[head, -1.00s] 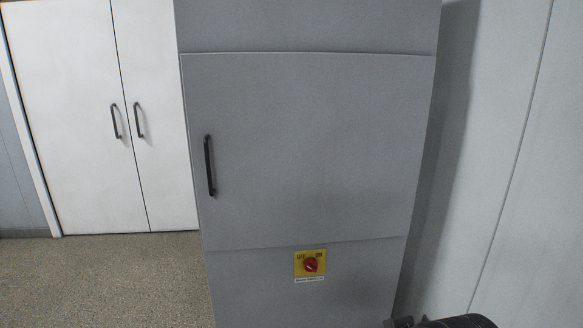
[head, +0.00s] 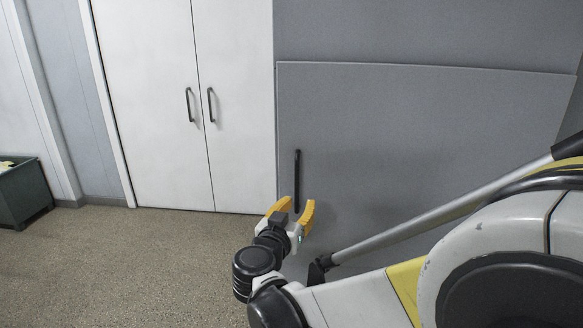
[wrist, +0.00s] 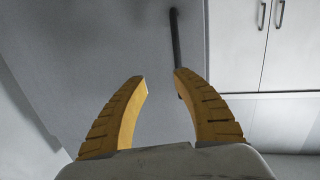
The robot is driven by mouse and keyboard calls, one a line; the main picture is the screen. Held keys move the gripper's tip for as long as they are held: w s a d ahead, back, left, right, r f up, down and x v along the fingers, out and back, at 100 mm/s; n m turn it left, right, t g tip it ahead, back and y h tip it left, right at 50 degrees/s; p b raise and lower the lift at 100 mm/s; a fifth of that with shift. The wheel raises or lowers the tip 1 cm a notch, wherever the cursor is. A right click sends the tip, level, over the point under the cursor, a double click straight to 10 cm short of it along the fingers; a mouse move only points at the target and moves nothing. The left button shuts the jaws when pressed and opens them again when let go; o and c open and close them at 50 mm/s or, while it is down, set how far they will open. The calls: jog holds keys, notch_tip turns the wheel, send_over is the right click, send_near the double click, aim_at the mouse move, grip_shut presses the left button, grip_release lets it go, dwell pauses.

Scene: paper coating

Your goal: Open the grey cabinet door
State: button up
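The grey cabinet door (head: 400,130) is a flat panel on the right in the head view, and it looks shut. Its black vertical bar handle (head: 297,180) is near the door's left edge. My gripper (head: 293,208) has yellow fingers and is open at the lower end of the handle. In the wrist view my gripper (wrist: 160,78) is open, with nothing between the fingers. The handle (wrist: 175,40) there runs down to the right finger's tip; I cannot tell whether they touch. My arm hides the door's lower part in the head view.
A white double-door cupboard (head: 160,90) with two dark handles stands left of the grey cabinet. A dark green bin (head: 25,190) stands at the far left. The speckled floor (head: 150,265) between them is clear.

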aim_at(297, 183)
jog(key=shift+t, duration=0.5)
jog(key=w, duration=0.3)
jog(key=w+b, duration=0.1)
jog(key=w, duration=0.3)
jog(key=w+b, duration=0.1)
jog(key=w, duration=0.3)
jog(key=shift+w+a+r, duration=0.1)
jog(key=shift+a+r, duration=0.2)
jog(key=shift+a, duration=0.1)
grip_shut()
